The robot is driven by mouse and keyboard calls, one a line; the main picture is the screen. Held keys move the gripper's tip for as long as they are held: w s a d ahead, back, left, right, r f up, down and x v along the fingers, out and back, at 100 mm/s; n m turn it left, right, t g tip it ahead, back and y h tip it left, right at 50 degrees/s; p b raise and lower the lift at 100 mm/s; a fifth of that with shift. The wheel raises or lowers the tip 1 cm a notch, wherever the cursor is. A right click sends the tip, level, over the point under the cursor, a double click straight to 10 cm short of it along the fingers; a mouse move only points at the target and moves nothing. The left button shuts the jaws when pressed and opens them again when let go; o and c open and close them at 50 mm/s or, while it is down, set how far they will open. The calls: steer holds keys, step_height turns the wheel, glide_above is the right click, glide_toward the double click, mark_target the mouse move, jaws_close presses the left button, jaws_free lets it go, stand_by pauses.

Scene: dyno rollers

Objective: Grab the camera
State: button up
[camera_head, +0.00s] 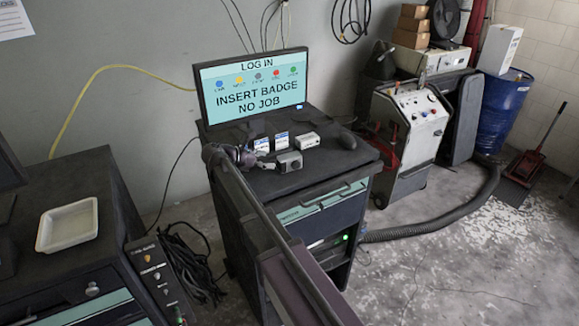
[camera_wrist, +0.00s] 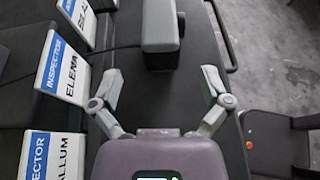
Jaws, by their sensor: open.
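The camera (camera_head: 290,161) is a small grey box with a round lens. It sits on the dark top of the cabinet (camera_head: 345,160) below the monitor. In the wrist view the camera (camera_wrist: 159,25) shows at the top centre, just beyond the fingertips and roughly between their lines. My gripper (camera_wrist: 160,84) is open and empty, with a finger on each side and a gap before the camera. In the head view my gripper (camera_head: 240,155) is at the left of the camera, partly hidden by my arm.
White and blue inspector badges (camera_wrist: 63,68) stand along the left in the wrist view, close to the left finger. A white box (camera_head: 307,139) lies behind the camera. The monitor (camera_head: 255,88) rises at the back. A white tray (camera_head: 67,225) rests on the left bench.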

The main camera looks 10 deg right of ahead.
mark_target(278, 161)
steer(key=shift+x, duration=1.1)
steer(key=shift+b, duration=0.3)
steer(key=shift+w+d+f+b, duration=0.1)
steer(key=shift+d+f+b, duration=0.3)
steer(key=shift+d, duration=0.2)
steer(key=shift+b+x, duration=0.6)
steer(key=shift+x, duration=1.25)
jaws_close()
